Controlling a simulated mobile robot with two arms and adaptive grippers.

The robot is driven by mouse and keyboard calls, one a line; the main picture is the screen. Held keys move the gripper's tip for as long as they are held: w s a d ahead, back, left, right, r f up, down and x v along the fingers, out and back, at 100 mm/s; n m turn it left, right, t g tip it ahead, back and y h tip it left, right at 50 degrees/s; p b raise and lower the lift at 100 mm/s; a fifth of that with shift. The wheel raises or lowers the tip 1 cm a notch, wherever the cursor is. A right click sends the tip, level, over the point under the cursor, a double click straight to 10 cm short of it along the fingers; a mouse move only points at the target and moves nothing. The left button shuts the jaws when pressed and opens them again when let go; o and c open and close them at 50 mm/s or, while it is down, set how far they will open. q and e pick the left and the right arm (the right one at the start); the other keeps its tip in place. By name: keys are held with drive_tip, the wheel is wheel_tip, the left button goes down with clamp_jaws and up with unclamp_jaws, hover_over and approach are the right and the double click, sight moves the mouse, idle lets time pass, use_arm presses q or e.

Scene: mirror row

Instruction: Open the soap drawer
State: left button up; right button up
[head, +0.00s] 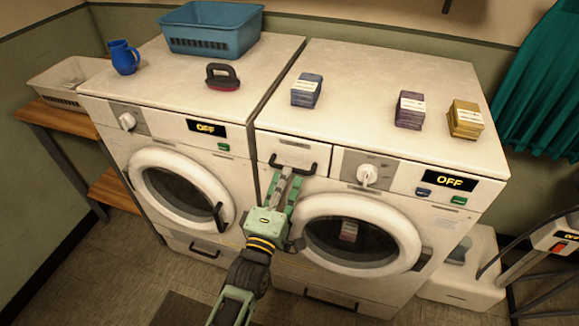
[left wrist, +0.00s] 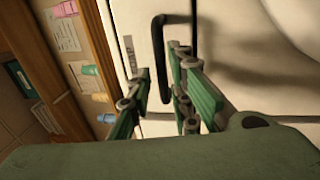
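The soap drawer (head: 290,151) is a cream panel at the upper left of the right washer's front, and looks flush with it. Its dark bar handle (head: 312,169) also shows in the left wrist view (left wrist: 159,50). My left gripper (head: 285,177) is at the handle, its green and grey fingers partly covering it. In the left wrist view the fingers (left wrist: 163,84) are apart, with the lower part of the handle between them. Gaps show beside the bar, and I see no firm grip. My right gripper is not in view.
The right washer's dial (head: 367,175) and round door (head: 350,236) are close by. A blue basket (head: 210,30), blue mug (head: 123,57), brush (head: 222,77) and several small packs, including a yellow one (head: 465,119), stand on top. Open floor lies in front of the left washer.

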sight(306, 157)
use_arm(q)
drive_tip(key=shift+x, duration=1.95)
drive_tip(key=shift+f, duration=0.1)
clamp_jaws()
